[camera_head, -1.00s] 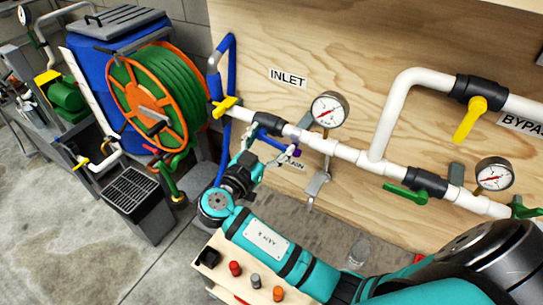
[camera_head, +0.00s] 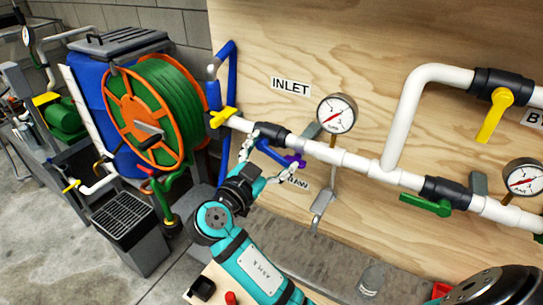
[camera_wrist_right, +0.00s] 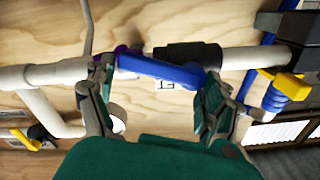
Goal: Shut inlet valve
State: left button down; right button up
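The inlet valve's black body (camera_head: 270,132) sits on the white pipe below the INLET label (camera_head: 290,86). In the right wrist view, the blue handle (camera_wrist_right: 165,71) spans the gap between the open fingers of my right gripper (camera_wrist_right: 160,85). Contact with the fingers cannot be told. My left gripper is not in view.
A pressure gauge (camera_head: 337,113) stands right of the valve. A yellow handle (camera_head: 222,117) is left of it, and a green handle (camera_head: 427,205) is farther right. A hose reel (camera_head: 150,110) stands left. The plywood panel (camera_head: 380,45) backs the pipes.

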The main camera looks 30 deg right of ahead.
jog(key=shift+o, duration=0.9)
notch_tip(320, 180, up, 10)
